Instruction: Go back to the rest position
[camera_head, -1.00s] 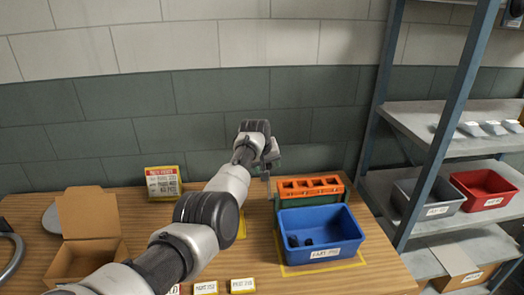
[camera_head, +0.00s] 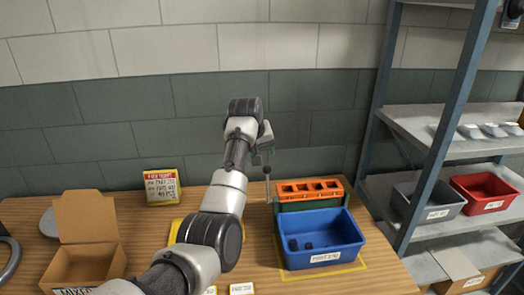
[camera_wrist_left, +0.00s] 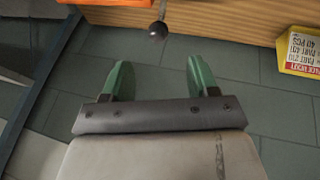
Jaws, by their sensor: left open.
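My left arm reaches in from the lower left of the head view, over the table. Its gripper (camera_head: 265,140) is at the far end, raised near the back wall; its fingers are hard to make out there. In the left wrist view the two green fingers (camera_wrist_left: 160,72) are spread apart with nothing between them. A thin rod with a black knob (camera_wrist_left: 158,30) lies beyond the fingertips, apart from them in the picture. The rod also shows in the head view (camera_head: 268,185), just below the gripper. My right gripper is in neither view.
The wooden table (camera_head: 390,280) holds a blue bin (camera_head: 320,252) with dark parts, an orange-topped green rack (camera_head: 309,190), an open cardboard box (camera_head: 85,262) and a yellow-edged sign (camera_head: 162,187). A metal shelf unit (camera_head: 455,100) with grey and red bins stands right.

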